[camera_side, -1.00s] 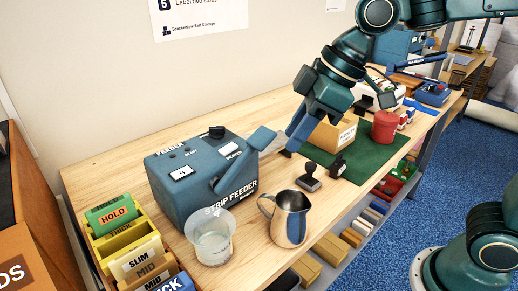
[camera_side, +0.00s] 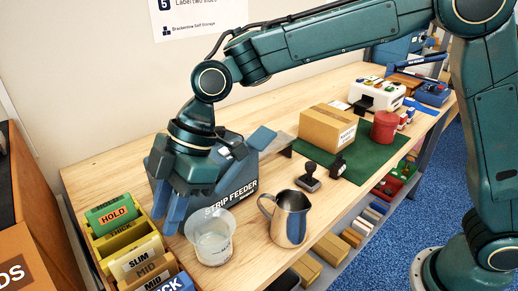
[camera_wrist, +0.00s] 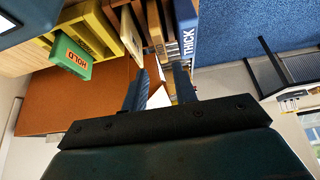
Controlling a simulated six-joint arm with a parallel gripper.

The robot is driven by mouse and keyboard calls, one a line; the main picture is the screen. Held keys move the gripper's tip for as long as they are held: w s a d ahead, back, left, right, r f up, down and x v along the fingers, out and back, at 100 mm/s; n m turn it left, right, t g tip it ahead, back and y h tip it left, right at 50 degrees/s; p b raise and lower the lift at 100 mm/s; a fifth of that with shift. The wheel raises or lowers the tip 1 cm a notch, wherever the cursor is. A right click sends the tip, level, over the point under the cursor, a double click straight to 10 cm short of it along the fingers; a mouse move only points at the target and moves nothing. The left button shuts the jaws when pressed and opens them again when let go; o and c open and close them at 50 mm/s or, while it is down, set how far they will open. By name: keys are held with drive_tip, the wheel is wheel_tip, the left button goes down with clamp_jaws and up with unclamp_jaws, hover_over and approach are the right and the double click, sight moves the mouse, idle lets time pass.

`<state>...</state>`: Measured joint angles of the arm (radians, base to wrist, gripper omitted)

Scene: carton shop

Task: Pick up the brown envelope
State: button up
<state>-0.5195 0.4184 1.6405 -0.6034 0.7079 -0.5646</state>
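I cannot make out a brown envelope for certain in either view. My gripper (camera_side: 174,212) points down beside the strip feeder (camera_side: 240,188), just behind the clear beaker (camera_side: 212,246) and to the right of the yellow file rack (camera_side: 98,248). In the wrist view my gripper (camera_wrist: 158,88) has its two blue fingers apart, with nothing seen held between them.
A steel jug (camera_side: 290,218) stands right of the beaker. A brown cabinet (camera_side: 30,215) is at the left. The bench behind the feeder is clear.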

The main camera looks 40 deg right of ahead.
sight(149, 268)
drive_tip(key=shift+x, duration=4.35)
drive_tip(key=shift+a, duration=0.1)
drive_tip(key=shift+x, duration=2.55)
drive_tip(key=shift+f, duration=0.2)
clamp_jaws()
